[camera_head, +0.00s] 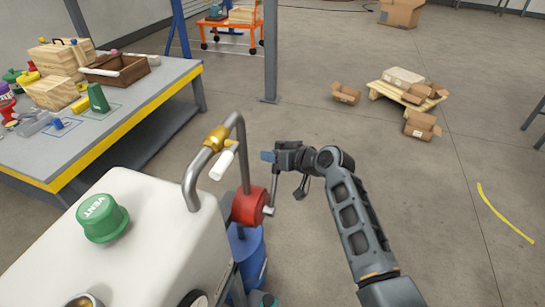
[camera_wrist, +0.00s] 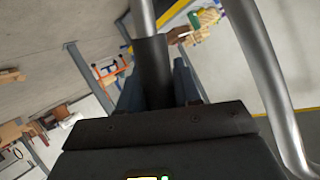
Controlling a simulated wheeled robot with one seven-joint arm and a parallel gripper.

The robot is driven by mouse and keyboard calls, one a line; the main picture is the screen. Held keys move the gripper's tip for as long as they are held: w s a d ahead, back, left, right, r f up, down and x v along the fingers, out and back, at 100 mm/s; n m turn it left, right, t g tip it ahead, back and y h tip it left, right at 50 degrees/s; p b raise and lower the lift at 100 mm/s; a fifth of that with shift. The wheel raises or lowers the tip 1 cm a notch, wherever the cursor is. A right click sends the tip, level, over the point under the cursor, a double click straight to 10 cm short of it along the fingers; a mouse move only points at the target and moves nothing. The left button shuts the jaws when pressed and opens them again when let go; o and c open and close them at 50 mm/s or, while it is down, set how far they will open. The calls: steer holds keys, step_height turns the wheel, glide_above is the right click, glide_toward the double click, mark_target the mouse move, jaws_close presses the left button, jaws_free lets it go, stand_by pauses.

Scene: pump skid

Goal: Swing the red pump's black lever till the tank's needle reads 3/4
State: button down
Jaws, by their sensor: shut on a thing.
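The red pump (camera_head: 249,206) stands at the right side of the white tank (camera_head: 140,240). A thin lever arm (camera_head: 274,188) rises from the pump to my gripper (camera_head: 268,157). In the wrist view the lever's black grip (camera_wrist: 153,62) stands between my blue fingers, and my gripper (camera_wrist: 157,92) is shut on it. In the head view my fingers hide the grip. A dark round rim (camera_head: 194,298) shows on the tank's near side, at the bottom edge of the picture. No dial face or needle can be read.
A blue drum (camera_head: 250,262) stands below the pump. A cluttered workbench (camera_head: 150,112) is at left.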

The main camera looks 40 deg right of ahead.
steer(key=shift+d, duration=0.1)
steer(key=c, duration=0.9)
jaws_free()
steer(key=shift+o, duration=0.2)
steer(key=v, duration=0.7)
steer(key=shift+s+b, duration=0.3)
steer(key=shift+s, duration=0.05)
steer(key=shift+r, duration=0.1)
